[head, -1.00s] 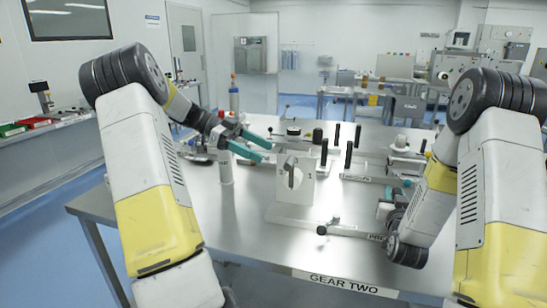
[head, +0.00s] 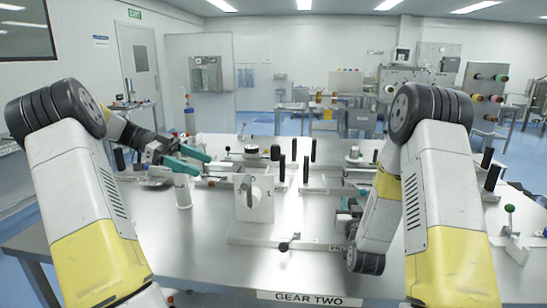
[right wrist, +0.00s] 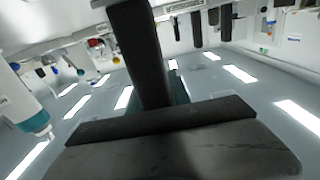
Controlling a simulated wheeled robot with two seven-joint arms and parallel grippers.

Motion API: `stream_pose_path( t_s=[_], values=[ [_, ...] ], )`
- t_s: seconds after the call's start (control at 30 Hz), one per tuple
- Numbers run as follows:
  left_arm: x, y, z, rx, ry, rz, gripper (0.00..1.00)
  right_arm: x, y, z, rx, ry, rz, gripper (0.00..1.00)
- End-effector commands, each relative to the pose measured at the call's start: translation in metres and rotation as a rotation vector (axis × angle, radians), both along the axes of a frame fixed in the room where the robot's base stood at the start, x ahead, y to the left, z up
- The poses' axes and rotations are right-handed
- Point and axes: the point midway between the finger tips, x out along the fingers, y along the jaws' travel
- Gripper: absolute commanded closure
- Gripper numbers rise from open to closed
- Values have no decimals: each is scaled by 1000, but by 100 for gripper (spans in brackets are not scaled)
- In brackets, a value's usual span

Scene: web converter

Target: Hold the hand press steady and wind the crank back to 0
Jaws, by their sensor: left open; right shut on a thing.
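A white upright plate (head: 262,198) with numbers on its face stands on a white base near the middle of the table in the head view. A grey crank-like lever (head: 247,190) points up on its face. My left gripper (head: 204,163) is open and empty, up and left of the plate, apart from it. My right gripper (head: 346,205) is mostly hidden behind my right forearm. In the right wrist view its teal fingers are shut on a black upright handle (right wrist: 138,50). A label partly reading "PR" (head: 340,248) lies near my right wrist; the press body is mostly hidden.
A small lever with a black knob (head: 289,242) lies in front of the plate. Several black upright handles (head: 305,170) stand behind it. A white cylinder (head: 183,190) stands below my left gripper. The table front (head: 200,270) is clear, with a "GEAR TWO" label (head: 308,299).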

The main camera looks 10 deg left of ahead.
Motion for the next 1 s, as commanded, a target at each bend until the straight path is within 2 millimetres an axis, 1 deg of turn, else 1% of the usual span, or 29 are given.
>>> stream_pose_path(
  t_s=[0.03,0.47,0.5,0.57,0.6,0.63,0.9,1.0],
  values=[
    [0,0,0,0,0,0,27,-3,-3,-10,-3,31,-5,100],
    [0,0,0,0,0,0,27,-3,-2,-5,-3,27,-4,100],
    [0,0,0,0,0,0,27,-3,-2,-4,-3,27,-4,72],
    [0,0,0,0,0,0,27,-2,-2,-4,-3,24,-3,61],
    [0,0,0,0,0,0,27,-2,-1,-3,-2,23,-3,53],
    [0,0,0,0,0,0,27,-2,-1,-3,-2,22,-2,51],
    [0,0,0,0,0,0,27,-1,0,0,-1,15,0,51],
    [0,0,0,0,0,0,27,-1,0,6,-1,12,0,51]
  ],
)
